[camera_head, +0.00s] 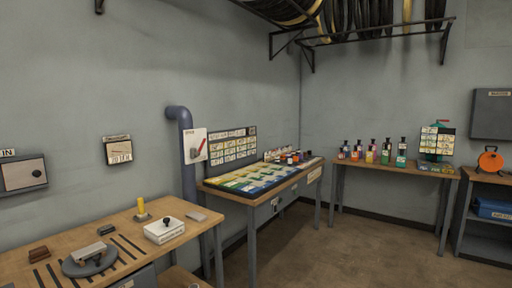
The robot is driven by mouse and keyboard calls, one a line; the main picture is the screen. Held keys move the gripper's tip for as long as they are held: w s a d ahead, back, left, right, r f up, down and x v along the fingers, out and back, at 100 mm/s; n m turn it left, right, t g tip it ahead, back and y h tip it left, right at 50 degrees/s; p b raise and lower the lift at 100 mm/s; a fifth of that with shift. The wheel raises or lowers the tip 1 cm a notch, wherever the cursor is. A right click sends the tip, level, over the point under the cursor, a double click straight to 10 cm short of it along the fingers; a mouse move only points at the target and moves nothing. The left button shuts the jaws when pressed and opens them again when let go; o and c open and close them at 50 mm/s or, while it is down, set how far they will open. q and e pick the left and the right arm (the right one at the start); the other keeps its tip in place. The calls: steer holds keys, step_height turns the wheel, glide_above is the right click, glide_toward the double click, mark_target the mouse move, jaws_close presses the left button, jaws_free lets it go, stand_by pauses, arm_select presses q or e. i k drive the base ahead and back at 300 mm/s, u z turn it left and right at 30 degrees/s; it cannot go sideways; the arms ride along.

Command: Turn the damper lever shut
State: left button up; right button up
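A red lever (200,147) is mounted on a white plate (189,138) beside the blue-grey pipe (187,170) on the left wall. This looks like the damper lever. It slants, with its upper end leaning to the right. Small marks on the plate are too small to read. Neither of my grippers is in view, and nothing touches the lever.
A wooden workbench (190,235) at the lower left carries a round grey fixture (90,262), a white box with a black knob (164,231) and a yellow post (141,206). A table with a colourful board (250,178) stands right of the pipe. Open floor (340,255) lies at right.

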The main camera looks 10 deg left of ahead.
mark_target(197, 153)
steer(key=z, duration=0.55)
steer(key=i, duration=1.25)
steer(key=u, duration=1.1)
steer(key=i, duration=0.75)
steer(key=u, duration=0.9)
